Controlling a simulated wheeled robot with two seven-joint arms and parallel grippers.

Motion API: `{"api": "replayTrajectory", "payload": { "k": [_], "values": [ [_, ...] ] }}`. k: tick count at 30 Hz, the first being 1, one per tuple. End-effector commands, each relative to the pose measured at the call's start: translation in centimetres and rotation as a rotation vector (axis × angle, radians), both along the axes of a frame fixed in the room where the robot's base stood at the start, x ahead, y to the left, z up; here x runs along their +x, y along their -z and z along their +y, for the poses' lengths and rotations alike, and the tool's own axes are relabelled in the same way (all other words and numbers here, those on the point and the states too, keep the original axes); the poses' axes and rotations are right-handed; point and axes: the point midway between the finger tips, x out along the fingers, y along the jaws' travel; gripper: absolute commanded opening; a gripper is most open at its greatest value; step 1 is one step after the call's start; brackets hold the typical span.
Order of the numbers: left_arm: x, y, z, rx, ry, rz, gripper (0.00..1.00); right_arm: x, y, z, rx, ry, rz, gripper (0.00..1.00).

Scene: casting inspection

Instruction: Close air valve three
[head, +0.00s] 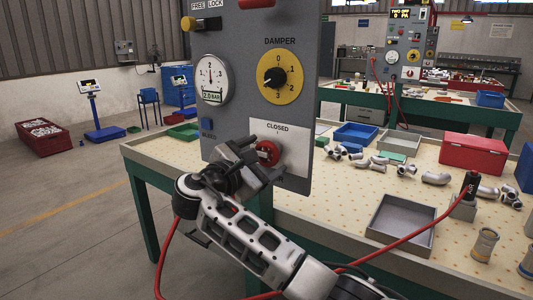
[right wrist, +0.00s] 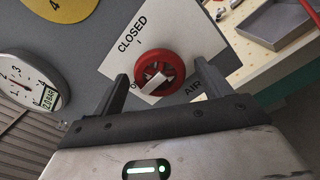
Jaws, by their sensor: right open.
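The air valve is a red round knob (head: 268,153) with a pale bar handle, on a white plate marked "CLOSED" on the grey panel (head: 235,110). In the right wrist view the knob (right wrist: 160,73) sits between the two fingertips, and its pale bar points toward the lower left of the picture. The label "AIR" shows to its lower right. My right gripper (right wrist: 165,84) is open, with its fingers on either side of the knob; contact cannot be told. In the head view the same gripper (head: 266,158) partly covers the plate. My left gripper is out of view.
Above the valve are a yellow damper dial (head: 280,77) and a pressure gauge (head: 211,79). The bench (head: 340,205) holds a grey tray (head: 401,222), a red box (head: 473,153) and several metal pipe fittings. A red hose crosses over the bench front. Open floor lies to the left.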

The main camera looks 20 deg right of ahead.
Motion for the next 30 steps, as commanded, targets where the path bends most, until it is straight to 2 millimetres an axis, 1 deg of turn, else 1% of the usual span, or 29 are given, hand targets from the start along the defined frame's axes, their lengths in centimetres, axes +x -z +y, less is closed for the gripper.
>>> {"api": "replayTrajectory", "payload": {
  "k": [1,4,14,15,17,18,19,20,30],
  "values": [
    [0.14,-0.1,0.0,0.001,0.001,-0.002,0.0,0.36,-0.03,-0.54,0.0,0.002,0.001,0.77],
    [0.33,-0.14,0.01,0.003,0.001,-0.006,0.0,0.85,0.02,-1.12,0.0,0.001,0.0,0.77],
    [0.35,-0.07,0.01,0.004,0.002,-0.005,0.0,1.11,0.04,-1.43,0.001,-0.001,0.0,0.77],
    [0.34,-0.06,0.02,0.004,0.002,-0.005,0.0,1.11,0.04,-1.43,0.001,-0.001,0.0,0.74],
    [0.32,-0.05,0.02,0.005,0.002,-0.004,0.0,1.1,0.04,-1.42,0.001,-0.001,0.0,0.58],
    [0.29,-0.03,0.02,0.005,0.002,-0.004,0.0,1.09,0.04,-1.42,0.001,-0.001,0.0,0.47],
    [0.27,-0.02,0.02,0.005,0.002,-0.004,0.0,1.09,0.04,-1.42,0.001,-0.001,0.0,0.38],
    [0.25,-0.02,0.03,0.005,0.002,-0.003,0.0,1.09,0.04,-1.42,0.001,-0.001,0.0,0.32],
    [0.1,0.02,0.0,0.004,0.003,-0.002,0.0,1.08,0.11,-1.38,0.022,0.0,-0.025,0.33]
  ]
}}
